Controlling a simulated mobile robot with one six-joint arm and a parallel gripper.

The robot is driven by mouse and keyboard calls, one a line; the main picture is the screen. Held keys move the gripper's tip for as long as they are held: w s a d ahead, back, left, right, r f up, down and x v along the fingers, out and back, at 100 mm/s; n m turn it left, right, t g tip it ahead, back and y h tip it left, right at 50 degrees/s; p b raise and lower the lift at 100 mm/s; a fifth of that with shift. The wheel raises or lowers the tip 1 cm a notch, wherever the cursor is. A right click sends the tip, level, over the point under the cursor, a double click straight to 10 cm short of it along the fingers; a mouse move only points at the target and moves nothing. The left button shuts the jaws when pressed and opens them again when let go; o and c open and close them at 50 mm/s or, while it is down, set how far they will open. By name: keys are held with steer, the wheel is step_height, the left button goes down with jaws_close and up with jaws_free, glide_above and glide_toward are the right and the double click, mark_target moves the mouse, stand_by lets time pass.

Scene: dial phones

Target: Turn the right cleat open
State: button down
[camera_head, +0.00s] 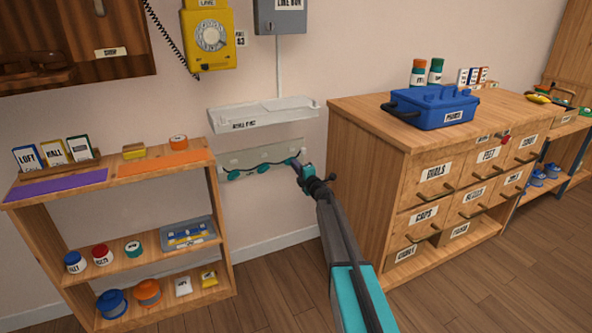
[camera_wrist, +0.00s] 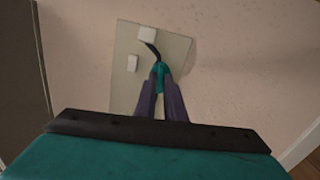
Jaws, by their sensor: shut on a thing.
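A pale panel (camera_head: 240,160) is fixed to the wall under a white ledge. Teal cleats show on it: a left one (camera_head: 233,175), a middle one (camera_head: 263,168), and the right end is mostly hidden by my gripper (camera_head: 298,163). In the wrist view the panel (camera_wrist: 172,48) fills the middle. My gripper (camera_wrist: 161,78) has its two purple fingers shut on the teal right cleat (camera_wrist: 161,68). A dark cord runs from the cleat up towards a white tab (camera_wrist: 147,34). How far the cleat is turned is hard to tell.
The white ledge (camera_head: 262,115) juts out just above the panel. A wooden shelf unit (camera_head: 220,225) stands left, and a drawer cabinet (camera_head: 365,170) with a blue box (camera_head: 432,106) stands close on the right. The floor between them is free apart from my arm.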

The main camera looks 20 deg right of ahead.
steer(key=n+b, duration=0.2)
steer(key=n, duration=0.2)
steer(key=shift+f+n, duration=0.15)
steer(key=shift+n, duration=0.25)
steer(key=c, duration=1.8)
jaws_free()
steer(key=shift+c, duration=0.2)
steer(key=shift+s, duration=0.15)
steer(key=s+d+p, duration=0.2)
steer(key=s, duration=1.1)
steer(key=shift+s+d+p, duration=0.15)
steer(key=shift+d+p, duration=0.05)
steer(key=shift+p, duration=0.15)
